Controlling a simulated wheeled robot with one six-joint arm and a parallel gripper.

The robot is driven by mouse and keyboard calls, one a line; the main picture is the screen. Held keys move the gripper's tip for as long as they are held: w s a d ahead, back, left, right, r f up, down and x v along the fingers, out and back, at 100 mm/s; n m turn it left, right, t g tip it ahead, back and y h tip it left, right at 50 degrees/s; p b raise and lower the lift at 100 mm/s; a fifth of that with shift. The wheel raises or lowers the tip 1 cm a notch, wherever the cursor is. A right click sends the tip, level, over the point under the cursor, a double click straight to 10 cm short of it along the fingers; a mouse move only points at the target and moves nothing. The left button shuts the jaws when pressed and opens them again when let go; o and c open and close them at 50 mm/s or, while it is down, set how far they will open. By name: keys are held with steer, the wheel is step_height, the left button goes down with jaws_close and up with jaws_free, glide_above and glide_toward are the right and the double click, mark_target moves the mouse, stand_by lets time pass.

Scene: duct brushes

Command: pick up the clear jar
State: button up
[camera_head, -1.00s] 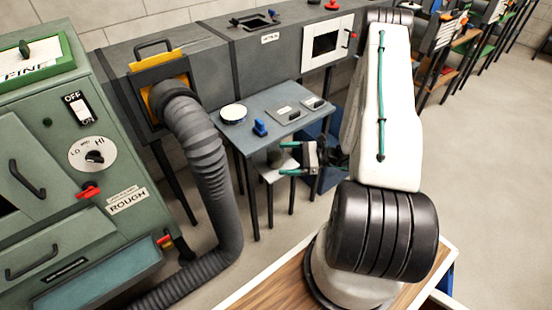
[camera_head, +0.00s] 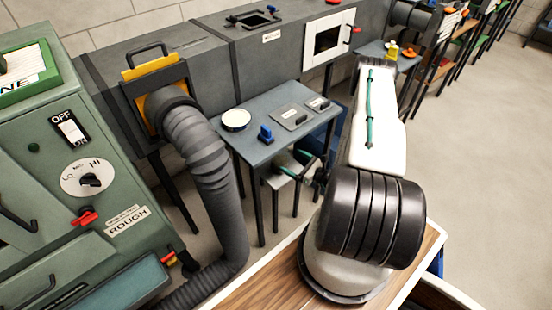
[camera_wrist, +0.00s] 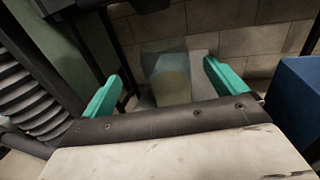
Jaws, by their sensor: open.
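The clear jar (camera_wrist: 168,72) is a see-through, bluish vessel with a yellowish tint inside, in the upper middle of the wrist view. It appears to stand on the pale top of a small stool (camera_wrist: 203,85). My gripper (camera_wrist: 163,90) is open, with one teal finger to the left of the jar and one to the right in the picture. The jar is beyond the fingers, and I cannot tell how far. In the head view my gripper (camera_head: 303,167) is low beside the stool (camera_head: 279,178); I cannot make out the jar there.
A grey table (camera_head: 262,145) overhangs the stool, with its legs close by. It holds a white round dish (camera_head: 236,119), a blue clamp (camera_head: 265,134) and two grey plates. A blue bin (camera_wrist: 298,95) is at the right. A ribbed hose (camera_head: 208,165) is at the left.

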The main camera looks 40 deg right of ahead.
mark_target(280, 160)
steer(key=x, duration=0.5)
steer(key=f+x, duration=0.1)
steer(key=x, duration=0.1)
steer(key=shift+w+d, duration=0.3)
steer(key=shift+w, duration=0.05)
steer(key=c, duration=1.1)
